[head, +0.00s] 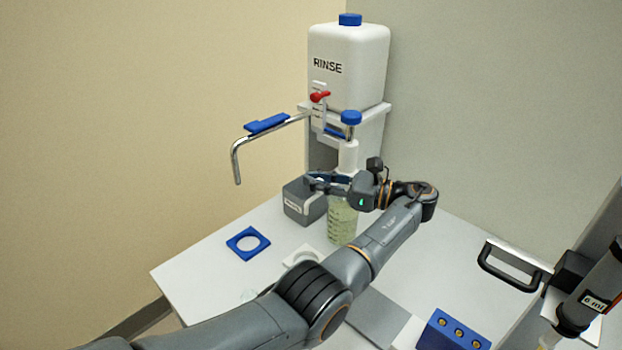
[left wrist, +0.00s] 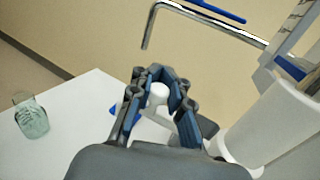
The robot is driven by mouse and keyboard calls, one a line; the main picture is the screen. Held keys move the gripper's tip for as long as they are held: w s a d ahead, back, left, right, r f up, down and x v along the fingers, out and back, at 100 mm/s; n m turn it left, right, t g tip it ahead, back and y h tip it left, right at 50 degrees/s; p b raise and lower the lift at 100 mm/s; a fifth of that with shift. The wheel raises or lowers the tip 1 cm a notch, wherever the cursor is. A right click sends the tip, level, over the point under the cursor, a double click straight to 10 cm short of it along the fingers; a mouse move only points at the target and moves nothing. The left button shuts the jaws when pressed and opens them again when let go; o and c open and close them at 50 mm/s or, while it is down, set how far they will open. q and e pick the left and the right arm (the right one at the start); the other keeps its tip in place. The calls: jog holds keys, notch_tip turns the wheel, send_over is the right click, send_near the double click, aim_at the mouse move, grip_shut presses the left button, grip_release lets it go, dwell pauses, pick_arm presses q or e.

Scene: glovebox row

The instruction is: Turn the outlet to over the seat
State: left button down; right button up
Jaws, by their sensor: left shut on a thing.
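The outlet (head: 236,158) is a bent chrome tube with a blue grip bar (head: 267,123). It juts left from the white RINSE tank (head: 348,60), its end pointing down over the left of the table. It also shows at the top of the left wrist view (left wrist: 150,25). My right gripper is not in view.
A greenish graduated beaker (head: 342,222) and a grey box (head: 304,203) stand close below my left gripper. A blue-capped white bottle (head: 348,152) is behind it. A red lever (head: 320,97) is on the tank. A blue rack (head: 452,332) is front right. The table's left is mostly clear.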

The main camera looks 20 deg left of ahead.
pick_arm(q)
jog(key=shift+d+f, duration=0.1)
jog(key=shift+d, duration=0.25)
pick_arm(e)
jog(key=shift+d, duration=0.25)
pick_arm(q)
jog(key=c, duration=1.6)
grip_release()
jog(key=o, duration=0.4)
jog(key=shift+w+d, duration=0.1)
jog(key=shift+d, duration=0.4)
jog(key=shift+a, duration=0.35)
jog(key=shift+r, duration=0.5)
jog(key=r, duration=0.9)
jog(key=shift+d, duration=0.25)
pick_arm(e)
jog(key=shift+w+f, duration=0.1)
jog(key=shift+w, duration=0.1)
